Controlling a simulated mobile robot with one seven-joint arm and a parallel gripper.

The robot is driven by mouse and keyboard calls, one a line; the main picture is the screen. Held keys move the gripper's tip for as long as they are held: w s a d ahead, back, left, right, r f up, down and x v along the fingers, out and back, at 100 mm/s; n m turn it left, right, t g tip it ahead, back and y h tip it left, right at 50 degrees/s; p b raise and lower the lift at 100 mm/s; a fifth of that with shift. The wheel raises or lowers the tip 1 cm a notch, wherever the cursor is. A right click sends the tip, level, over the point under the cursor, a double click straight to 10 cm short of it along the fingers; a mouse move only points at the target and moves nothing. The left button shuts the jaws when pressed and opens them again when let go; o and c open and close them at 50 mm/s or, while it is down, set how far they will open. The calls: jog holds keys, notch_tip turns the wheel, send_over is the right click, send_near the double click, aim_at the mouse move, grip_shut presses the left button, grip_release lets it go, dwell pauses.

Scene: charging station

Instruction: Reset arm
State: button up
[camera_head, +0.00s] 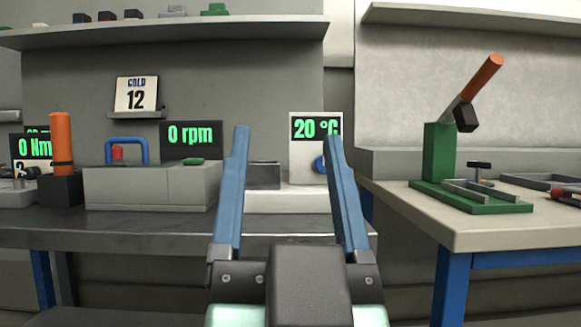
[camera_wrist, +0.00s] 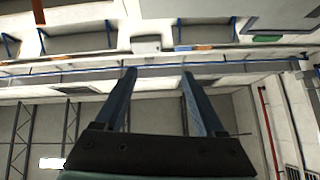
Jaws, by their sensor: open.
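My gripper (camera_head: 287,140) is in the middle foreground of the head view, with its two blue fingers spread wide apart and nothing between them. It points upward in front of the dark workbench (camera_head: 120,227). In the wrist view my gripper (camera_wrist: 157,78) is also open and empty, with walls and a ceiling-like surface beyond it. The fingers touch nothing that I can see.
On the dark bench stand a grey box (camera_head: 140,187) with a blue handle, an orange-handled tool (camera_head: 62,145) and a 20 °C display unit (camera_head: 303,155). At right, a light table (camera_head: 450,228) carries a green lever press (camera_head: 438,155). A shelf (camera_head: 170,33) hangs above.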

notch_tip(320, 180, up, 62)
jog(key=s+t+h+p, duration=0.1)
jog(key=s+p, duration=0.1)
jog(key=p, duration=5.7)
jog(key=shift+s+d+n, duration=0.15)
jog(key=shift+s+n, duration=0.05)
jog(key=shift+n, duration=0.2)
